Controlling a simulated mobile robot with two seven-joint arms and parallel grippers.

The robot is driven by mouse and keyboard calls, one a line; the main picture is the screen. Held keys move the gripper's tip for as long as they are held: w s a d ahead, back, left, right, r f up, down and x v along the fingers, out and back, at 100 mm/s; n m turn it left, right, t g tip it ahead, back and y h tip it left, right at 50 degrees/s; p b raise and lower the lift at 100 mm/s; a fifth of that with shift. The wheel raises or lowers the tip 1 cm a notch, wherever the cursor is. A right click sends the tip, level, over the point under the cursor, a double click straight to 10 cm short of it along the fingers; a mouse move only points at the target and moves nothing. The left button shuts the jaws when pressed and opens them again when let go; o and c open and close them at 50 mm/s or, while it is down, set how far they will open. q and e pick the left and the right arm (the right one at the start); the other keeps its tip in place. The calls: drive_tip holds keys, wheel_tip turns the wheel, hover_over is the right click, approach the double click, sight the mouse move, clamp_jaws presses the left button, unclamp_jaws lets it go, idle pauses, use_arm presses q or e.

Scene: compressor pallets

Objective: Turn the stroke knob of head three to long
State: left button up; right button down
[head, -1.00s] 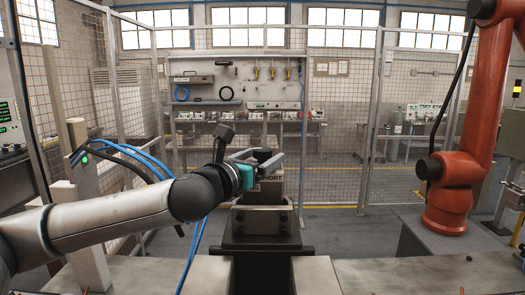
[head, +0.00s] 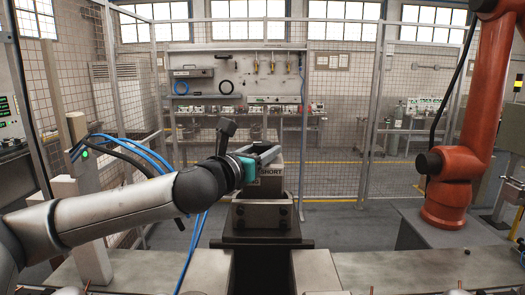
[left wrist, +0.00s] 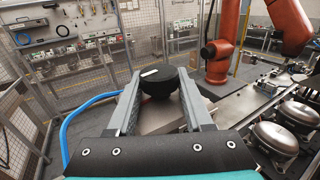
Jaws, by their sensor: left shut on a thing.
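The stroke knob (left wrist: 172,84) is a round black knob with a white mark on its top; in the left wrist view the mark points to the left. It sits between the two grey fingers of my left gripper (left wrist: 163,80), which is shut on it. In the head view my left gripper (head: 268,154) is at the top of a grey block (head: 271,186) and hides the knob. My right gripper is not in view.
An orange robot arm (head: 455,165) stands at the right. Blue hoses (head: 130,149) and a post (head: 88,200) are at the left. In the left wrist view, several rounded metal compressors (left wrist: 278,139) lie at the right. A mesh fence (head: 340,165) stands behind.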

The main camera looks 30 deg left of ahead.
use_arm(q)
clamp_jaws()
